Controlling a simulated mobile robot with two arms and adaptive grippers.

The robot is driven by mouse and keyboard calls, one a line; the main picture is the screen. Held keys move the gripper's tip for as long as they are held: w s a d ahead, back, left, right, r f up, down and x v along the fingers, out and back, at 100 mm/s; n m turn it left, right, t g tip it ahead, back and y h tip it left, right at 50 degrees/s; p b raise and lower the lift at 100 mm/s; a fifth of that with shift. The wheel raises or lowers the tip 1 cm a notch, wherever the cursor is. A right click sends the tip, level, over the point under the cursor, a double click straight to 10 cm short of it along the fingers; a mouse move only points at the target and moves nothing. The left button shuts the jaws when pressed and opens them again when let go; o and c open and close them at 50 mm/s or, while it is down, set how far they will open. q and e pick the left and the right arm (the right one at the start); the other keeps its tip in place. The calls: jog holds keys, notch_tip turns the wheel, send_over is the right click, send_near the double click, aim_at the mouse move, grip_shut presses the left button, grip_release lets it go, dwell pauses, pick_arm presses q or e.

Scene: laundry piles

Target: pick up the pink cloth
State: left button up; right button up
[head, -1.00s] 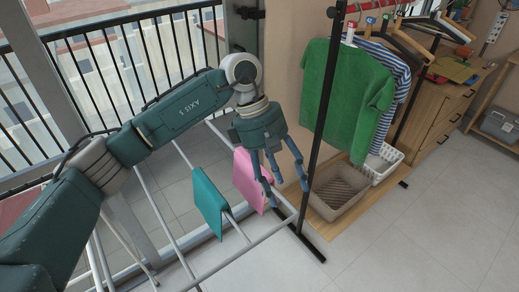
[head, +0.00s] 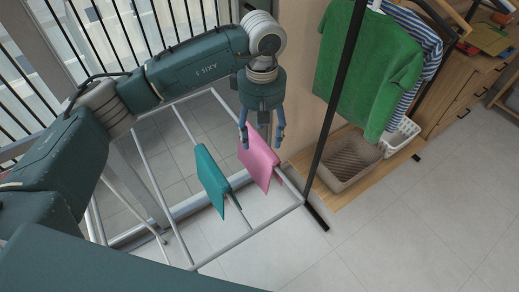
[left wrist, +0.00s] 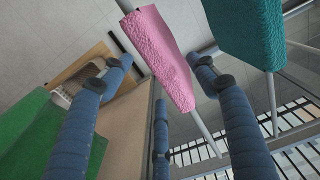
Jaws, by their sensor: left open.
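The pink cloth (head: 261,160) hangs folded over a rail of the white drying rack (head: 248,236). My left gripper (head: 262,138) is open, pointing down, with its fingers around the cloth's upper part in the head view. In the left wrist view the pink cloth (left wrist: 160,55) appears between the spread blue fingers (left wrist: 160,85), with nothing gripped. I cannot tell whether a finger touches the cloth. My right gripper is not in view.
A teal cloth (head: 212,180) hangs on the rack just left of the pink one. A black garment-rack post (head: 334,100) with a green shirt (head: 368,65) stands to the right. A beige basket (head: 348,162) sits on its wooden base. Railings are behind.

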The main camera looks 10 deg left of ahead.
aim_at(262, 139)
pick_arm(q)
jog(key=shift+w+f+p, duration=0.15)
jog(key=shift+f+p, duration=0.3)
jog(key=shift+f, duration=1.25)
jog(key=c, duration=1.3)
jog(key=shift+r, duration=0.15)
